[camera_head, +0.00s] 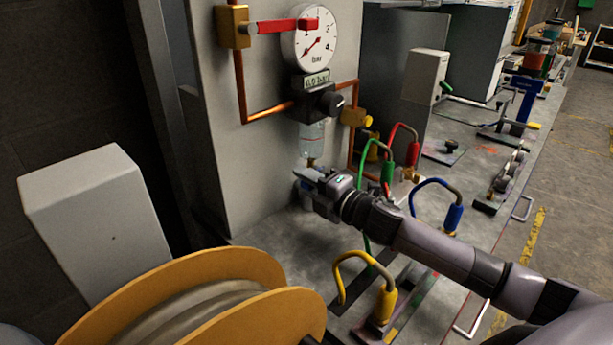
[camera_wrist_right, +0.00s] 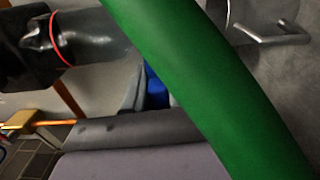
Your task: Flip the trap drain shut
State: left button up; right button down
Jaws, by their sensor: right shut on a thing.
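The clear trap bowl (camera_head: 312,138) hangs under the black regulator (camera_head: 322,101) on the grey panel. The trap drain (camera_head: 311,162) is a small brass-coloured piece at its lower end. My right gripper (camera_head: 308,177) is just below the bowl, shut on the trap drain; its fingers hide most of the contact and the drain's lever position. In the right wrist view a dark, glossy bowl (camera_wrist_right: 102,40) with a red ring shows at upper left; my fingertips are not clear there. My left gripper is not in view.
A green hose (camera_wrist_right: 205,80) crosses close before the right wrist camera. Red (camera_head: 413,152), green (camera_head: 388,170), blue (camera_head: 453,217) and yellow (camera_head: 385,300) hose ends stand around my right arm. A yellow reel (camera_head: 200,285) fills the lower left. A gauge (camera_head: 316,38) is above.

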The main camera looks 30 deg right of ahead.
jog(key=shift+r+m, duration=0.25)
jog(key=shift+m, duration=0.25)
jog(key=c, duration=1.3)
grip_release()
jog(key=shift+f, duration=0.1)
